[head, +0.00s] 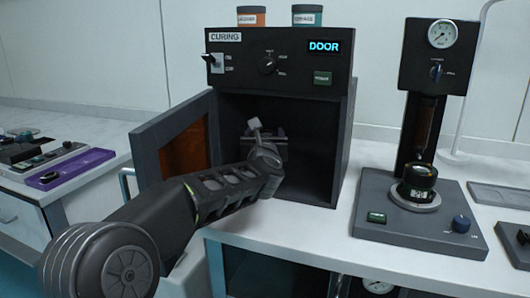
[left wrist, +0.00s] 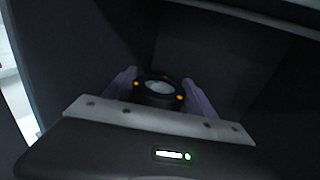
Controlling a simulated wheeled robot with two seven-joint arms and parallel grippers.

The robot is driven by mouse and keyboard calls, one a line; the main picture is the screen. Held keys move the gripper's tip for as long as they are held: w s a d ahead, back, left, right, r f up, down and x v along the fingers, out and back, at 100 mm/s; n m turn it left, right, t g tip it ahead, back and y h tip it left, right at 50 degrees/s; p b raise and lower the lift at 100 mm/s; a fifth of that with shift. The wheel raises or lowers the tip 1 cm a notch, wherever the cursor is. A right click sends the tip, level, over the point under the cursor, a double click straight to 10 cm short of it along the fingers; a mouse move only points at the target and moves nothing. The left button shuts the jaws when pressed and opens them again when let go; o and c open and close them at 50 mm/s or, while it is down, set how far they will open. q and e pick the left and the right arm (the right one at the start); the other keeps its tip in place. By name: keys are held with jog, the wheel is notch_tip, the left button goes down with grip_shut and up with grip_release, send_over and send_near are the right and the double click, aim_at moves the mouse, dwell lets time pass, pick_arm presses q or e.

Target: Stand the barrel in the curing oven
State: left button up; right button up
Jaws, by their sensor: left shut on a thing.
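The curing oven (head: 225,115) stands on the white bench with its door (head: 178,145) swung open to the left. Its display reads "DOOR". My left arm reaches into the oven's dark chamber, and my left gripper (head: 262,135) is inside the opening. In the left wrist view my left gripper (left wrist: 158,95) is shut on the barrel (left wrist: 158,90), a dark round piece with a glassy top and small orange marks. The barrel's lower part is hidden behind the gripper body, so I cannot tell whether it touches the oven floor. My right gripper is not in view.
Two small jars, one orange (head: 251,16) and one teal (head: 307,15), stand on the oven. A press with a gauge (head: 442,34) stands to the right on the bench. The left table holds a purple tray (head: 70,169). The oven walls are close around my gripper.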

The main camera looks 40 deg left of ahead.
pick_arm(q)
notch_tip(320, 180, down, 5)
jog(key=shift+r+b, duration=0.15)
jog(key=shift+b, duration=0.8)
jog(key=shift+w, duration=0.2)
jog(key=o, duration=1.5)
jog(key=shift+s, duration=0.1)
